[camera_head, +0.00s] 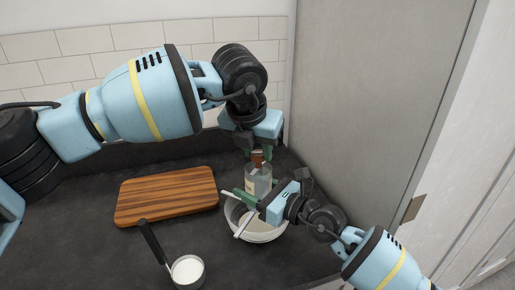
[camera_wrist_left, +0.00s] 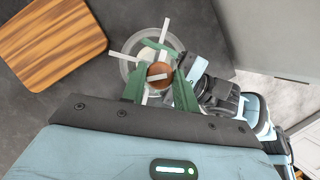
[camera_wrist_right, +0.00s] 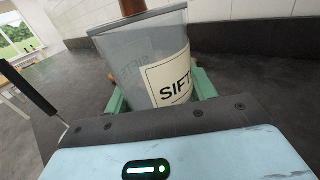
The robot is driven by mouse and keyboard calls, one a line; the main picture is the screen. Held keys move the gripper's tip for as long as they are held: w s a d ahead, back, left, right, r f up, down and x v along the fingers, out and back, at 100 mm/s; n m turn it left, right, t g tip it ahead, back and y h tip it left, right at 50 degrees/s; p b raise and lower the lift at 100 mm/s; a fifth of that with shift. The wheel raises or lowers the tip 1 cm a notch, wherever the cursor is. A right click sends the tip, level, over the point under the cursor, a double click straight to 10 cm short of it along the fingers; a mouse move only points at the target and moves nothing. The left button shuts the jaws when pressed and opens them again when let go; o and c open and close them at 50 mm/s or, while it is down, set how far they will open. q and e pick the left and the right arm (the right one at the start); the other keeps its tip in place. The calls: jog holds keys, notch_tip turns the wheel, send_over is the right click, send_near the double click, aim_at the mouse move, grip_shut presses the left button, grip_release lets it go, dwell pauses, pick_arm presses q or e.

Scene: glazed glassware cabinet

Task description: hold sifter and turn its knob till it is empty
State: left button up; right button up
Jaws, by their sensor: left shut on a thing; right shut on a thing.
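The sifter (camera_head: 258,179) is a clear grey cup with a cream label, upright over the bowl. Its label reads "SIFT" in the right wrist view (camera_wrist_right: 168,80). Its brown knob (camera_head: 257,158) is on top and also shows in the left wrist view (camera_wrist_left: 160,74). My left gripper (camera_head: 259,151) comes from above and is shut on the knob. My right gripper (camera_head: 257,194) is shut around the sifter's body from the front right. The pale bowl (camera_head: 262,237) sits below, with white bars across it. I cannot tell how much powder the sifter holds; the bowl's inside is mostly hidden.
A striped wooden board (camera_head: 166,194) lies on the dark counter left of the bowl. A dark-handled pan or cup of white powder (camera_head: 187,270) stands at the front. A grey cabinet panel (camera_head: 375,90) rises close on the right. A tiled wall (camera_head: 85,55) is behind.

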pick_arm(q)
jog(key=m+h, duration=0.1)
jog(key=m, duration=0.2)
jog(key=shift+a+m+g, duration=0.1)
jog(key=shift+m+g, duration=0.2)
jog(key=shift+w+m+g+h, duration=0.1)
jog(key=shift+m+g+h, duration=0.2)
jog(key=shift+m, duration=0.7)
jog(key=shift+w+m+g+h, duration=0.1)
jog(key=shift+m+g+h, duration=0.2)
jog(key=shift+m, duration=0.7)
jog(key=o, duration=1)
jog(key=v, duration=1.2)
